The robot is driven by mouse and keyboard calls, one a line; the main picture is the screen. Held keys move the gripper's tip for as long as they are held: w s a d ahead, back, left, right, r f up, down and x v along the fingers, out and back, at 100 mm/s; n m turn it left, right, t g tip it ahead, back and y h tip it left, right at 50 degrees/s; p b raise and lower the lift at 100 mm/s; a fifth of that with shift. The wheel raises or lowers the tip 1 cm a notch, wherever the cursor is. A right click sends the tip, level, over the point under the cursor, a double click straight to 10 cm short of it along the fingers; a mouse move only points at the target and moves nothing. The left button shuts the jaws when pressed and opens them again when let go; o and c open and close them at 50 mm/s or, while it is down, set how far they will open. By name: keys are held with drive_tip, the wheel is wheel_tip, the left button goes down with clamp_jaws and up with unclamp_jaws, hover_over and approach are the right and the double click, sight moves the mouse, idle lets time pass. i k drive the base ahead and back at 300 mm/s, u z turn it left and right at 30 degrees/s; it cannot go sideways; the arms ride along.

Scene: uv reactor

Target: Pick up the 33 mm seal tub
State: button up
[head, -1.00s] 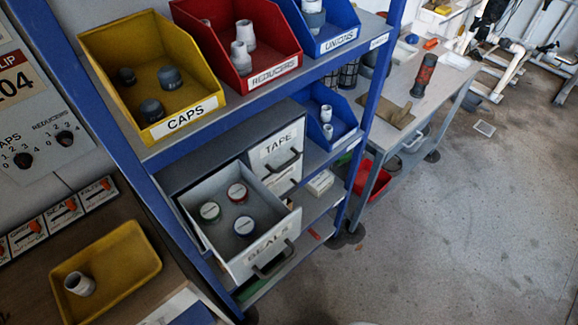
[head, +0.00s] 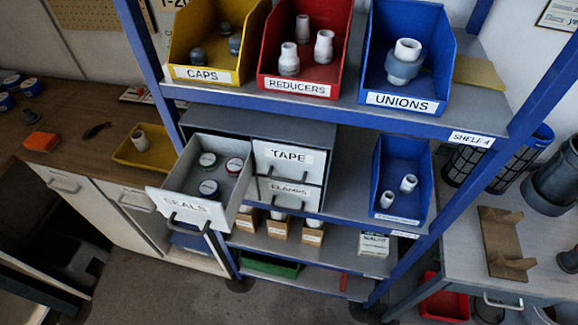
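The seals drawer (head: 172,207) stands pulled open in the head view, left of the drawers labelled TAPE and CLAMPS. My gripper is not in view.
Above the drawer are the yellow caps bin (head: 208,76), red reducers bin (head: 305,88) and blue unions bin (head: 402,102). A blue shelf post (head: 142,50) rises to the left. A yellow tray (head: 140,158) lies on the wooden bench. Floor shows in front.

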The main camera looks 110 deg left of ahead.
sight(208, 161)
drive_tip(key=u, duration=4.4)
drive_tip(key=i, duration=0.95)
drive_tip(key=u, duration=0.05)
drive_tip(key=k, duration=0.9)
drive_tip(key=z, duration=0.2)
drive_tip(key=i, duration=0.65)
drive_tip(key=u, duration=0.05)
